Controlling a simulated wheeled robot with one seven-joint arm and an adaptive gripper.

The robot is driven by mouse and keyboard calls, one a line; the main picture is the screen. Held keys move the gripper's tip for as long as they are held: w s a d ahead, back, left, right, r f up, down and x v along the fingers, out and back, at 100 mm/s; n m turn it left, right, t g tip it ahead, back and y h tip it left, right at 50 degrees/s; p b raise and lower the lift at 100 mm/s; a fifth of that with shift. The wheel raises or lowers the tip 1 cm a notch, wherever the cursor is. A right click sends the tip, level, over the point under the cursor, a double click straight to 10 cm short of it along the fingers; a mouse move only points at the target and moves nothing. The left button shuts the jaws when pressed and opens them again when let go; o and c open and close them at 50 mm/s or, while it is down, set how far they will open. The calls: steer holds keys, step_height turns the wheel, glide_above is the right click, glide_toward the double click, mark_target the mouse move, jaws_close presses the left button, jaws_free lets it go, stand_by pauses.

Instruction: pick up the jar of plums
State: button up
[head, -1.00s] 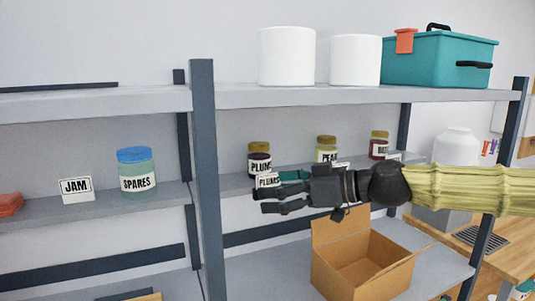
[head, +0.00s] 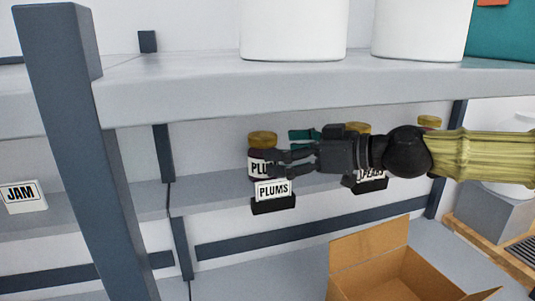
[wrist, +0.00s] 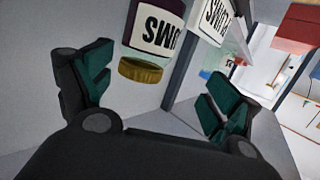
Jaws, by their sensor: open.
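The jar of plums (head: 262,158) has a gold lid, dark contents and a white label. It stands upright on the middle shelf (head: 218,196), behind a white PLUMS card (head: 273,189). My gripper (head: 288,149) is open just right of the jar, and one finger overlaps the jar's edge in the head view. In the wrist view the picture is turned over. There the jar (wrist: 158,28) shows in the gap between my open fingers (wrist: 160,92), beyond the tips. I cannot tell whether a finger touches it.
A pears jar (head: 358,129) is partly hidden behind my gripper, with another gold-lidded jar (head: 429,121) farther right. The upper shelf (head: 180,90) hangs above with white canisters. A dark post (head: 75,130) stands left. An open cardboard box (head: 385,275) sits below.

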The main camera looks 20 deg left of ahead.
mark_target(261, 152)
steer(key=w, duration=0.1)
steer(key=w+a+f, duration=0.1)
steer(key=w, duration=0.1)
steer(key=w+a+f+p, duration=0.1)
steer(key=shift+w+a, duration=0.15)
steer(key=shift+a, duration=0.1)
steer(key=s+a, duration=0.1)
steer(key=s+a+p, duration=0.1)
steer(key=a, duration=0.1)
steer(key=shift+a+r, duration=0.15)
steer(key=shift+a, duration=0.1)
steer(key=shift+w+f, duration=0.6)
steer(key=shift+w, duration=0.3)
steer(key=shift+c, duration=0.6)
steer(key=c, duration=0.3)
steer(key=shift+s+r, duration=0.3)
steer(key=shift+s, duration=0.2)
steer(key=c, duration=0.7)
steer(key=shift+w+f, duration=0.1)
steer(key=shift+w, duration=0.15)
steer(key=c, duration=0.4)
steer(key=shift+s, duration=0.1)
